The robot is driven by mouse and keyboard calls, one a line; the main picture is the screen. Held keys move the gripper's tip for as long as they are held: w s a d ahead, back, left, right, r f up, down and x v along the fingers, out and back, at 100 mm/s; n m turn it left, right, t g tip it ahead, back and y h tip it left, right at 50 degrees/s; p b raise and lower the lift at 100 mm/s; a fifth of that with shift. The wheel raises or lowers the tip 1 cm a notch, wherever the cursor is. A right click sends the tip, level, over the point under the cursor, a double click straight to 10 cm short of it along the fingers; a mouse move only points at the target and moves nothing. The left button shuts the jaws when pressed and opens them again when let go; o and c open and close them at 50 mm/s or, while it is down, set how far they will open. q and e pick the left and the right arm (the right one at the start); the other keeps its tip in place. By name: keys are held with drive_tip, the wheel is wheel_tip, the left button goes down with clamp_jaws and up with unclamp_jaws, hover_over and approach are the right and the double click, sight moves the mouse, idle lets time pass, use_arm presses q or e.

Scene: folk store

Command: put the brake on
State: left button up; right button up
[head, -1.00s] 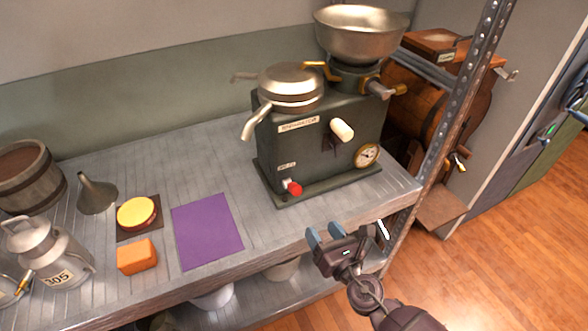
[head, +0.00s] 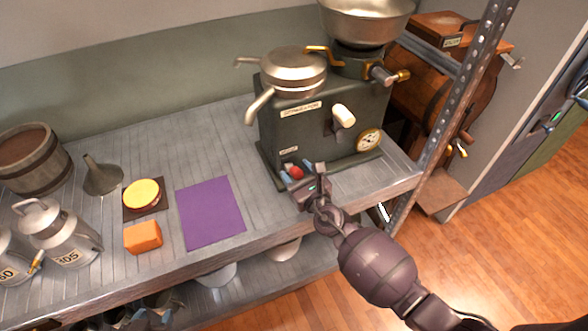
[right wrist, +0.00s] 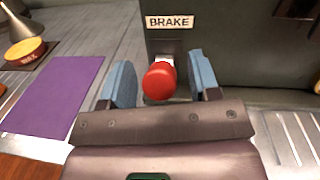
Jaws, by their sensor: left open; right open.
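The separator machine (head: 318,125) is a dark green box standing on the grey shelf. Its brake is a red knob (head: 295,172) on a short pale stem, low on the front. In the right wrist view the knob (right wrist: 159,82) sits under a plate (right wrist: 170,21) reading BRAKE. My right gripper (head: 301,173) is open, with one blue finger on each side of the knob; gaps show between the fingers and the knob. My left gripper (head: 150,318) is open at the bottom edge of the head view, low in front of the shelf and partly cut off.
A white-handled lever (head: 343,116) and a round gauge (head: 369,139) are on the machine's front. A purple mat (head: 210,213), an orange block (head: 142,237), a yellow-topped tin (head: 142,194), a funnel (head: 103,177) and milk cans (head: 62,240) stand to the left.

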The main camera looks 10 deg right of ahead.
drive_tip(key=shift+w+a, duration=0.25)
drive_tip(key=shift+w, duration=0.45)
clamp_jaws()
